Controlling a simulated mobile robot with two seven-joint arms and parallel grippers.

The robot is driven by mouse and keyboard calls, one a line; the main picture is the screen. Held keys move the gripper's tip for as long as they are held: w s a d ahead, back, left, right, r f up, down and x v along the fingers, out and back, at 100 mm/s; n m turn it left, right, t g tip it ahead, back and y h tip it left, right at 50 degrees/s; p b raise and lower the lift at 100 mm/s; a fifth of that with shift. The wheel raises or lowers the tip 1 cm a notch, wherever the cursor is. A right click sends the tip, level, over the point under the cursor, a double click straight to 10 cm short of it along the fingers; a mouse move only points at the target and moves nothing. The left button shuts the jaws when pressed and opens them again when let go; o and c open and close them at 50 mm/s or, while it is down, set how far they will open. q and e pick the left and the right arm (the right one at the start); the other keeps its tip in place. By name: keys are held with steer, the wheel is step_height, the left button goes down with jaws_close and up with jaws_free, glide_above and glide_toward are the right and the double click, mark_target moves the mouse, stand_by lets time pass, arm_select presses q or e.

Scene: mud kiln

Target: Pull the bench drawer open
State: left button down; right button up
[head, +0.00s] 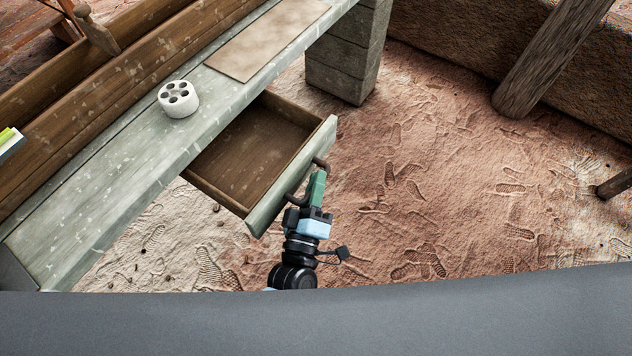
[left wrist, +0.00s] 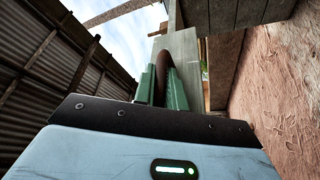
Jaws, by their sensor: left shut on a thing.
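The bench (head: 85,208) is a long, weathered grey-green plank table in the head view. Its drawer (head: 258,150) stands pulled out toward the right, and its brown inside shows empty. A dark bar handle (head: 320,163) is on the drawer's pale front. My left gripper (head: 316,186), with green fingers, is shut on the handle. In the left wrist view, the green fingers (left wrist: 166,85) stand on either side of the dark brown handle (left wrist: 180,50). My right gripper is in neither view.
A white round holder with several holes (head: 178,98) and a brown board (head: 268,40) lie on the bench top. A block leg (head: 345,58) supports the far end. A slanted post (head: 545,62) stands at upper right. The reddish earth floor (head: 440,200) right of the drawer is clear.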

arm_select(q)
steer(key=c, duration=1.5)
jaws_free()
steer(key=shift+o, duration=0.2)
steer(key=v, duration=0.8)
steer(key=shift+w, duration=0.1)
